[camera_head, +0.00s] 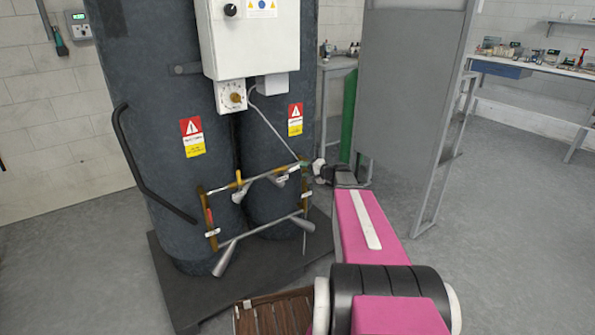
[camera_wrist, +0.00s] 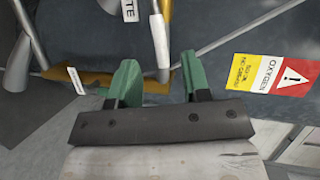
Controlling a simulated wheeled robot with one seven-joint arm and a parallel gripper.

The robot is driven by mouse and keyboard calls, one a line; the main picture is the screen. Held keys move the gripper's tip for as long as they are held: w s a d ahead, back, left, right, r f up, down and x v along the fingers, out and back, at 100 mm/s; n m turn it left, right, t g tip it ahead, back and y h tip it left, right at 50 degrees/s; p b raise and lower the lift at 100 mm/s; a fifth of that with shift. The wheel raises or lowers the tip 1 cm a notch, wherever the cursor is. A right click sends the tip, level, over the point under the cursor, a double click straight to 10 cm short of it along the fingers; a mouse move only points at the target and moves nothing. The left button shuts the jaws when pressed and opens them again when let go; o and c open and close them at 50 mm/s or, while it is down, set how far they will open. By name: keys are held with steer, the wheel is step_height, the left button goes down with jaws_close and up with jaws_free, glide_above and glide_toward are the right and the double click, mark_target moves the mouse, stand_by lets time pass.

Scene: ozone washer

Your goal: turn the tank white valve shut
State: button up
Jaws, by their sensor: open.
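In the wrist view, a white lever handle (camera_wrist: 160,37) hangs from a brass-yellow pipe. Beside it is a white tag (camera_wrist: 129,9) that reads "ITE", its start cut off by the frame's edge. My gripper (camera_wrist: 158,68) is open, its two green fingers apart. The lever lies just beyond the fingertips, roughly in line with the gap; I cannot tell whether they touch. In the head view, my gripper (camera_head: 313,168) is at the right side of the brass pipe frame (camera_head: 208,212) on the tanks. The valve there is too small and partly covered to make out.
Two dark tanks (camera_head: 265,150) stand on a dark base plate (camera_head: 165,270). A white control box (camera_head: 250,45) is above the pipes. Grey pipes and an oxygen warning label (camera_wrist: 275,75) are close to my gripper. A grey panel (camera_head: 410,90) stands to the right.

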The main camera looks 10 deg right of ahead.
steer(key=shift+v, duration=2.35)
steer(key=shift+a+f, duration=0.1)
steer(key=c, duration=0.6)
steer(key=shift+w+a+f, duration=0.1)
steer(key=shift+f, duration=0.15)
jaws_close()
step_height(320, 180, down, 14)
steer(key=s+m+t, duration=0.1)
steer(key=m+t, duration=1)
steer(key=m, duration=0.9)
steer(key=w+a+r, duration=0.3)
steer(key=w+r, duration=0.4)
steer(key=r, duration=0.2)
steer(key=shift+w+a+r+y, duration=0.15)
steer(key=shift+w+a+y, duration=0.15)
steer(key=shift+w+a, duration=0.05)
